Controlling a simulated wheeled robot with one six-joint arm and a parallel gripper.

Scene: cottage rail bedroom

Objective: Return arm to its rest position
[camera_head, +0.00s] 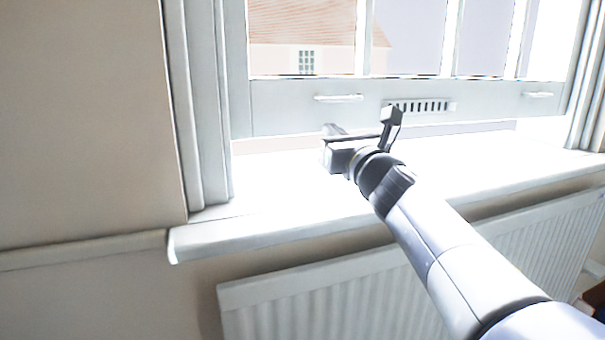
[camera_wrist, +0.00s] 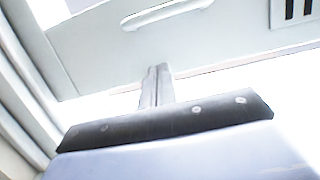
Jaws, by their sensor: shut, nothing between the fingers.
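My arm reaches from the lower right of the head view over a white window sill (camera_head: 270,208). My gripper (camera_head: 333,129) is at its far end, above the sill and near the window's bottom rail (camera_head: 285,112). In the wrist view my gripper (camera_wrist: 158,70) shows its two fingers together, with nothing between them. The fingertips overlap the lower edge of the rail in that view; I cannot tell whether they touch it.
A bright strip shows under the rail. The rail carries a left handle (camera_head: 339,98), a right handle (camera_head: 538,95) and a slotted vent (camera_head: 424,106). A white radiator (camera_head: 310,300) stands below the sill, under my arm. The window frame (camera_head: 200,110) rises at left.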

